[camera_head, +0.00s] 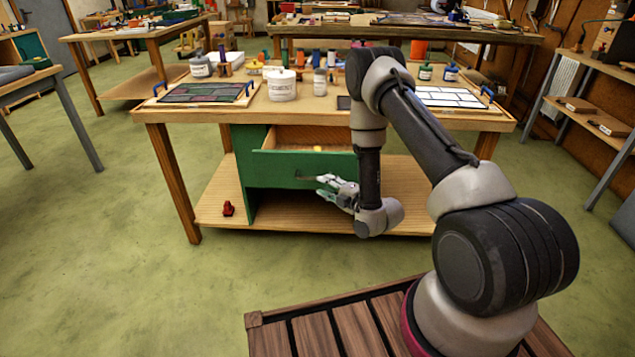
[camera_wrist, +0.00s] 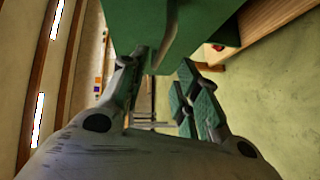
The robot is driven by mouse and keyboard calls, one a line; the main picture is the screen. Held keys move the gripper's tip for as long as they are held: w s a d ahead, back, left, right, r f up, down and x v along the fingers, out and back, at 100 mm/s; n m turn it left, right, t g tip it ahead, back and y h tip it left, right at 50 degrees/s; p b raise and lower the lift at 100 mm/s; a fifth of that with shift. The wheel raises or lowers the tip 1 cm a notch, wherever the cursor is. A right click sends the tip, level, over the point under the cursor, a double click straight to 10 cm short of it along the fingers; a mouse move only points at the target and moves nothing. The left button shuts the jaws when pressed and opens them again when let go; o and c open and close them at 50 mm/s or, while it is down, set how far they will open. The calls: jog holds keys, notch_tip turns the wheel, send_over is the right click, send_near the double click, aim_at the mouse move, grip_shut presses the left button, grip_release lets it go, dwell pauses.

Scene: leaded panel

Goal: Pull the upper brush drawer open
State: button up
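The upper brush drawer (camera_head: 285,168) has a green front and stands pulled out from under the bench top. Its pale wooden inside shows, with a small yellow item at the back. A thin handle (camera_head: 305,178) is on its front. My gripper (camera_head: 322,185) is at the drawer front, beside the right end of the handle. In the wrist view its two fingers (camera_wrist: 163,62) are apart, with green drawer surface (camera_wrist: 150,30) beyond them. I see nothing held between them. Whether the fingers touch the handle is hidden.
The workbench (camera_head: 320,115) carries a dark leaded panel (camera_head: 205,92), a white tub (camera_head: 282,85) and several jars. Its lower shelf (camera_head: 220,200) holds a small red object (camera_head: 228,208) at the left. Green floor (camera_head: 110,270) is clear at the left.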

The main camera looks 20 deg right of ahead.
jog(key=v, duration=0.5)
dwell(0.3)
jog(key=s+d+f+m+g+h, duration=0.25)
jog(key=s+f+m+g, duration=0.35)
jog(key=f, duration=0.7)
jog(key=s+d+m+g+h, duration=0.3)
jog(key=s+d+g, duration=0.1)
jog(key=s+g, duration=0.15)
jog(key=s+d+r+m+g+h, duration=0.1)
jog(key=s+d+r+m, duration=0.15)
jog(key=r, duration=0.45)
jog(key=s+d+r+m+g+h, duration=0.15)
jog(key=s+r+m, duration=0.25)
jog(key=r, duration=0.4)
jog(key=s+d+r+m+g, duration=0.2)
jog(key=s+r+m, duration=0.1)
jog(key=r, duration=0.4)
jog(key=s+a+r+m+t, duration=0.1)
jog(key=s+r, duration=0.3)
jog(key=r, duration=0.5)
jog(key=s+a+r+m+t, duration=0.1)
jog(key=s+r+t, duration=0.2)
jog(key=r, duration=0.7)
jog(key=s+a+r+m+t, duration=0.1)
jog(key=s+r+t, duration=0.1)
jog(key=s+r, duration=0.3)
notch_tip(320, 180, up, 5)
jog(key=shift+a+f, duration=0.1)
jog(key=shift+a, duration=0.1)
